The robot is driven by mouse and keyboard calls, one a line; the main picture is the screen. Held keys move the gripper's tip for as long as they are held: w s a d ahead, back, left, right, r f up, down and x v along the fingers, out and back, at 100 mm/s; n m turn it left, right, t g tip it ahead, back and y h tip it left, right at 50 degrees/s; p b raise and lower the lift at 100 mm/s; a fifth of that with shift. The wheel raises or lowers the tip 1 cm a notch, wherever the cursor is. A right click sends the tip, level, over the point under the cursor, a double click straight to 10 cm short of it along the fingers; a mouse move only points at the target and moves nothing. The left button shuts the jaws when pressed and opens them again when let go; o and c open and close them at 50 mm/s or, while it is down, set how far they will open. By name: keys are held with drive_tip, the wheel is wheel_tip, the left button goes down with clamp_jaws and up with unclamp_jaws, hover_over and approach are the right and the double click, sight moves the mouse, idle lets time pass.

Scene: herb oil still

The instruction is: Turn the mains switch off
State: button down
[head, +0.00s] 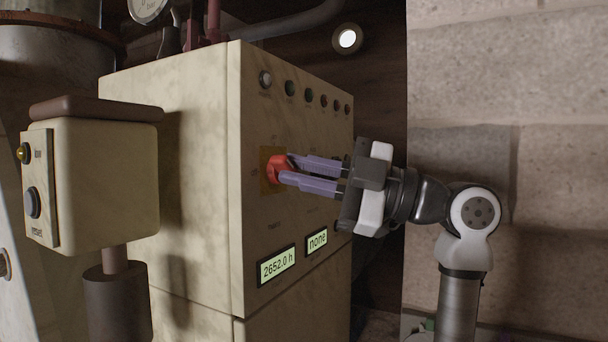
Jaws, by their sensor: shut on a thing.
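The mains switch (275,166) is a red rotary knob on a yellow plate (264,171), on the front face of a cream cabinet (244,215). My gripper (283,168) comes in from the right with its two purple fingers on the knob. The fingers are shut on the knob, one above the other in the picture. They hide part of the knob, and I cannot read its marked position.
Several indicator lamps (289,88) run along the cabinet's top. Two displays (276,266) below read "2652.0 h" and "none". A cream control box (105,185) on a post stands at left front. A stone wall (520,90) is at right.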

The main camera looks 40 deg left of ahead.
drive_tip(key=n+h+p, duration=0.1)
drive_tip(key=n+h, duration=0.1)
drive_tip(key=n, duration=0.2)
drive_tip(key=shift+r+n, duration=0.15)
drive_tip(key=shift+n, duration=0.25)
drive_tip(key=shift+n+t+h+p, duration=0.4)
drive_tip(key=shift+n+p, duration=0.05)
drive_tip(key=shift+n, duration=0.85)
drive_tip(key=c, duration=1.5)
unclamp_jaws()
drive_tip(key=shift+o, duration=0.2)
drive_tip(key=shift+w+d, duration=0.1)
drive_tip(key=b+v, duration=0.2)
drive_tip(key=v, duration=1.1)
drive_tip(key=shift+w+d+b, duration=0.2)
drive_tip(key=shift+d+b, duration=0.1)
drive_tip(key=shift+b, duration=0.1)
